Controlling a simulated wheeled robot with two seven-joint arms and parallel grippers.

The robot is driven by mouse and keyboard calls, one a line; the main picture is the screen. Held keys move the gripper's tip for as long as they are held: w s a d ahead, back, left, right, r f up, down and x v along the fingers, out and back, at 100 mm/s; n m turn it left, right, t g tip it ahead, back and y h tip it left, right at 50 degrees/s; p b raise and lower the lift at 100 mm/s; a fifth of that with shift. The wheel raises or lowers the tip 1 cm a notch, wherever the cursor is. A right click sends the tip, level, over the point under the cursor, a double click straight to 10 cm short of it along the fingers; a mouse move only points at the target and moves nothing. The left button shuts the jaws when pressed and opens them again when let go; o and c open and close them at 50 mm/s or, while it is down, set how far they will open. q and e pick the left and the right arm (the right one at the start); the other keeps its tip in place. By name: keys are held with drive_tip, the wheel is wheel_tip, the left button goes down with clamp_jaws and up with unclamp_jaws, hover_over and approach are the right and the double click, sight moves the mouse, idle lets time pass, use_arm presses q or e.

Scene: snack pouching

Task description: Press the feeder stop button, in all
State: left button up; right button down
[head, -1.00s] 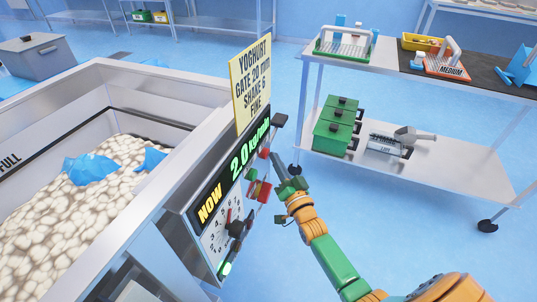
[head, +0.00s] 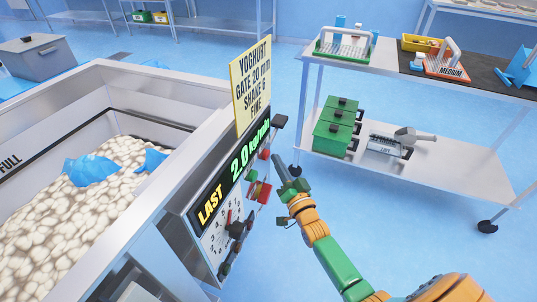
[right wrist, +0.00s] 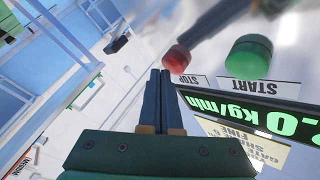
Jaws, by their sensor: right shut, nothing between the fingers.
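The red STOP button (right wrist: 177,58) and the green START button (right wrist: 250,57) stand side by side on the feeder panel in the right wrist view. In the head view the red button (head: 264,154) is on the panel's right side. My right gripper (right wrist: 160,75) is shut and empty, its tips just short of the STOP button; in the head view the right gripper (head: 279,163) is right of the panel. I cannot tell whether the tips touch the button. The display (head: 232,172) reads LAST and 2.0 kg/min. My left gripper is not in view.
The feeder hopper (head: 190,142) holds pale pieces and blue scraps. A yellow card (head: 251,85) stands above the display. A dial (head: 217,240) and a red-and-yellow switch (head: 259,191) are on the panel. A metal shelf (head: 420,172) with green boxes stands right.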

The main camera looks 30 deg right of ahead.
drive_tip(key=shift+s+d, duration=0.25)
drive_tip(key=shift+s, duration=0.05)
drive_tip(key=shift+s+d+p, duration=0.7)
drive_tip(key=shift+s+d, duration=0.95)
drive_tip(key=shift+s, duration=0.25)
